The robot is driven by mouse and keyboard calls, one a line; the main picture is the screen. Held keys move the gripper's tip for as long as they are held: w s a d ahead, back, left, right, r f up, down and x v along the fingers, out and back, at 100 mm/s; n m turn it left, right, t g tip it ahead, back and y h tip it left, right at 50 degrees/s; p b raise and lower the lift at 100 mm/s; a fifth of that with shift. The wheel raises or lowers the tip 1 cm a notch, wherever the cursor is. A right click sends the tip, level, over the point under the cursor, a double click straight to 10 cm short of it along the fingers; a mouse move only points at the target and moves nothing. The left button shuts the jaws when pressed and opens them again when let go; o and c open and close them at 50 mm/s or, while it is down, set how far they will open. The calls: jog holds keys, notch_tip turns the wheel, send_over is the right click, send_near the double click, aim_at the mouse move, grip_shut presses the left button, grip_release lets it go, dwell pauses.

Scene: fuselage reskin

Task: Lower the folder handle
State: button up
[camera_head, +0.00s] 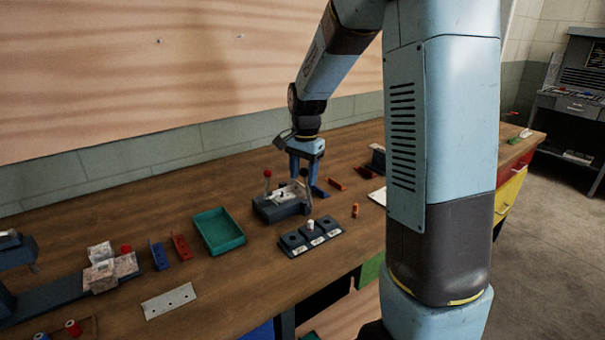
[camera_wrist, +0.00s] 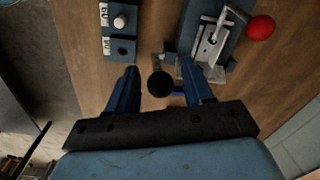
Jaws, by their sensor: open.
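The folder (camera_head: 282,206) is a blue-grey block with a metal plate on top, standing on the wooden bench. It has a lever with a red knob (camera_head: 267,173) at its left end, upright in the head view. The folder (camera_wrist: 212,42) and red knob (camera_wrist: 261,27) also show at the upper right of the wrist view. A black ball knob (camera_wrist: 160,84) appears between my fingers; its rod is mostly hidden. My gripper (camera_wrist: 158,68) is open, pointing down, its fingers on either side of the black knob with gaps. In the head view my gripper (camera_head: 304,178) is over the folder's right end.
A dark block with labelled sockets and a white peg (camera_head: 310,240) stands in front of the folder. A green tray (camera_head: 218,231) is to the left, with red and blue brackets (camera_head: 180,247) beyond it. Small orange and blue parts lie right of the folder.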

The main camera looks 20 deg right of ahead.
grip_shut()
dwell(0.5)
jog(key=shift+a, duration=0.2)
jog(key=shift+d, duration=0.1)
